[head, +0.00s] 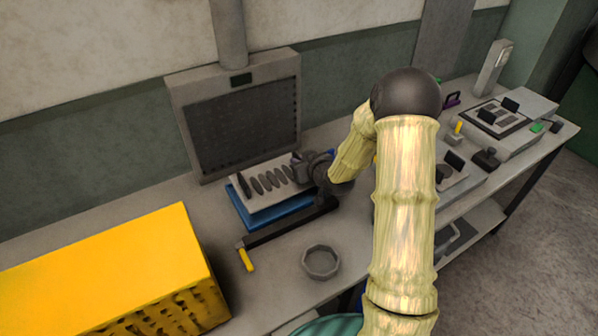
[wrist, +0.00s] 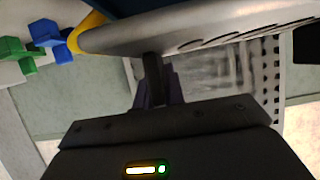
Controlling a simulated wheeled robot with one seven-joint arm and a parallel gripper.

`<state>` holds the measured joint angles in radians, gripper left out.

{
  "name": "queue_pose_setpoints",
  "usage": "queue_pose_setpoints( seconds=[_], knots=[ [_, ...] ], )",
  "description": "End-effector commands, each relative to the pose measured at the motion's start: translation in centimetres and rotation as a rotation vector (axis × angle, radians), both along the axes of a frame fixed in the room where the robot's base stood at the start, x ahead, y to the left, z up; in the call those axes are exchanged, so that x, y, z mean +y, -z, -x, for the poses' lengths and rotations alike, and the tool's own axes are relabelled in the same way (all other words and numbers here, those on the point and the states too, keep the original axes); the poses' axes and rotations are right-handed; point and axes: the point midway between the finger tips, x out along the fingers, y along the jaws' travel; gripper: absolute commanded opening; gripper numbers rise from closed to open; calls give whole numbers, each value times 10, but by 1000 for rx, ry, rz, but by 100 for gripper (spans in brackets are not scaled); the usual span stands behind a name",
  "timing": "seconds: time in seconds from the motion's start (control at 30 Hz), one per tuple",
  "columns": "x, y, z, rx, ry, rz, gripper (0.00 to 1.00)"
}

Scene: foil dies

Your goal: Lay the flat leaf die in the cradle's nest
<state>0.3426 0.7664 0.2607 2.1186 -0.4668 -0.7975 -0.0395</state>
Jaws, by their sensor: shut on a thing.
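My gripper (head: 303,167) is at the right end of a pale grey rack (head: 262,207) on a blue base (head: 243,215), in the head view. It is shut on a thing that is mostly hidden. In the wrist view a thin dark upright piece (wrist: 154,80) shows at the jaws, with a purplish part behind it. The rack holds several dark oval pieces (head: 257,185) standing in a row. I cannot tell which is the flat leaf die. A pale slotted surface (wrist: 190,30) crosses the top of the wrist view. The cradle's nest is not clearly identifiable.
A grey perforated panel (head: 240,125) stands behind the rack. A dark bar lever with a yellow grip (head: 246,260) and a grey bowl (head: 321,262) lie in front. A yellow box (head: 110,265) fills the bench's left. Fixtures with black blocks (head: 490,118) stand at the right.

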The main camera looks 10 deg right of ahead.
Motion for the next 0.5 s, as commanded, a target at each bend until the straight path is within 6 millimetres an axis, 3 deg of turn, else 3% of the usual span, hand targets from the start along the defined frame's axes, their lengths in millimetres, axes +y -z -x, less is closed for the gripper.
queue_pose_setpoints(
  seconds=[0.13, 0.5],
  knots=[
    [0, 4, -1, -1, 1, -2, 0],
    [1, 40, 0, -3, 1, -3, 0]
  ],
)
